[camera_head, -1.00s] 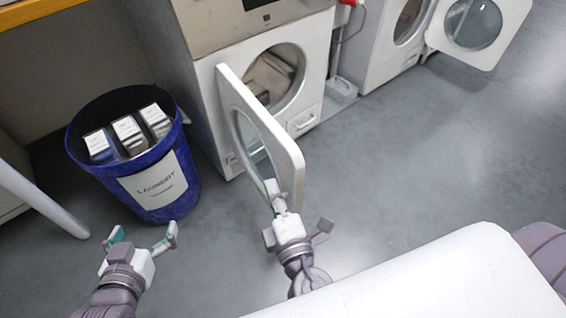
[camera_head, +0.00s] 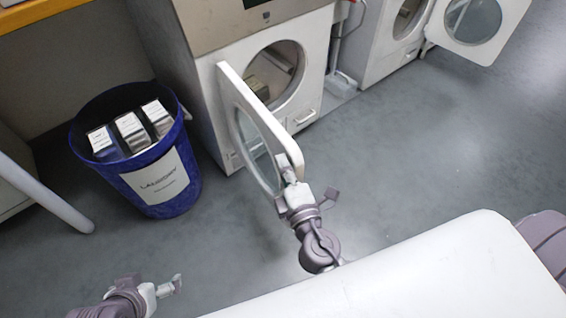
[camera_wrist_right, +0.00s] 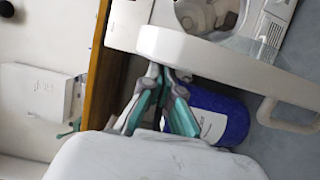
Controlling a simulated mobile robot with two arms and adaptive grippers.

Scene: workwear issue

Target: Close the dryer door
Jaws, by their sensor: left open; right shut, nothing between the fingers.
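The nearer white machine (camera_head: 222,136) has a round opening with items inside. Its white-framed door (camera_head: 232,80) with a round window stands wide open, swung out toward me. My right gripper (camera_head: 287,166) is shut and empty at the free edge of this door; contact is hard to tell. In the right wrist view its fingertips (camera_wrist_right: 166,70) are just by the white door edge (camera_wrist_right: 200,50). My left gripper (camera_head: 178,284) is open and empty, low at the left, away from the door. Which machine is the dryer is not marked.
A blue laundry bin (camera_head: 160,205) holding several boxes stands left of the nearer machine. A second white machine (camera_head: 375,65) at the back right also has its door (camera_head: 505,38) open. The grey floor to the right is clear.

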